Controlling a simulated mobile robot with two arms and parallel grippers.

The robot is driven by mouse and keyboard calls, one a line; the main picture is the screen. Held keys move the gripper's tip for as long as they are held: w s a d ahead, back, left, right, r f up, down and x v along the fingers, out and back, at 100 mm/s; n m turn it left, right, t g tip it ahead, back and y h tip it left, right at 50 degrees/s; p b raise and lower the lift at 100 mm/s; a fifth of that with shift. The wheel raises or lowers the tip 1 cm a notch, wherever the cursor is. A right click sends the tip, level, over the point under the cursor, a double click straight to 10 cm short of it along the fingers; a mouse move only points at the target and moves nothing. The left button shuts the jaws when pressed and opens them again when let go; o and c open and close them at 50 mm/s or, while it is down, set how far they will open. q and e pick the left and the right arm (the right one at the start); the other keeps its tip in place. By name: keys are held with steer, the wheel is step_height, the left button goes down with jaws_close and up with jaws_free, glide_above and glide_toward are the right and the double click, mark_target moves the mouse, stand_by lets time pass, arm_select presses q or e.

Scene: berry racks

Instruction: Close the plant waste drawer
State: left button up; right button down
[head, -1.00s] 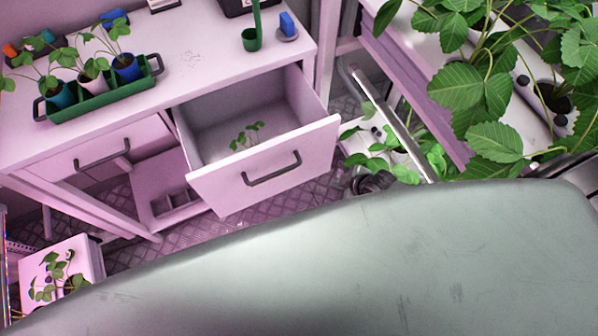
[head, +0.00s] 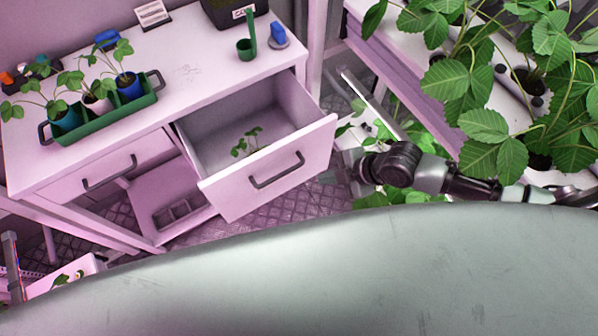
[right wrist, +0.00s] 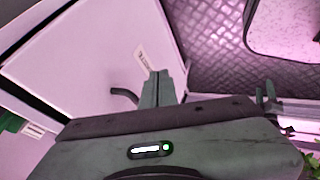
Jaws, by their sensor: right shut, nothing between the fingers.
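The plant waste drawer (head: 228,189) is pulled out of the white bench in the head view, with a small green plant (head: 246,143) lying inside. Its front bears a dark bar handle (head: 277,170). My right gripper (head: 338,172) is just right of the drawer front, in front of the bench, partly blurred against the dark floor. In the right wrist view its fingers (right wrist: 158,88) are together and empty, close to the labelled drawer front (right wrist: 85,60) and handle (right wrist: 125,95); I cannot tell whether they touch it. My left gripper is not in view.
A green tray (head: 100,121) with potted seedlings stands on the bench top (head: 190,75). A second drawer (head: 108,165) left of the open one is shut. A rack with leafy plants (head: 500,100) stands at right, close to my right arm. My pale body covers the bottom.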

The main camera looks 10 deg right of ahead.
steer(key=s+r, duration=0.1)
steer(key=p, duration=0.1)
glide_toward(294, 172)
steer(key=s+a+f, duration=0.3)
steer(key=a, duration=0.1)
steer(key=w, duration=0.2)
steer(key=w+a+p, duration=0.1)
steer(key=w, duration=0.1)
steer(key=shift+f, duration=0.2)
steer(key=shift+w+a+f+b, duration=0.1)
steer(key=shift+w+f+b, duration=0.05)
steer(key=shift+w+b, duration=0.3)
steer(key=w+a+b, duration=0.3)
steer(key=w+b, duration=0.5)
steer(key=w, duration=0.2)
steer(key=w+a+b, duration=0.3)
steer(key=w+b, duration=0.4)
steer(key=w, duration=0.3)
steer(key=shift+r+b, duration=0.3)
steer(key=shift+b, duration=0.05)
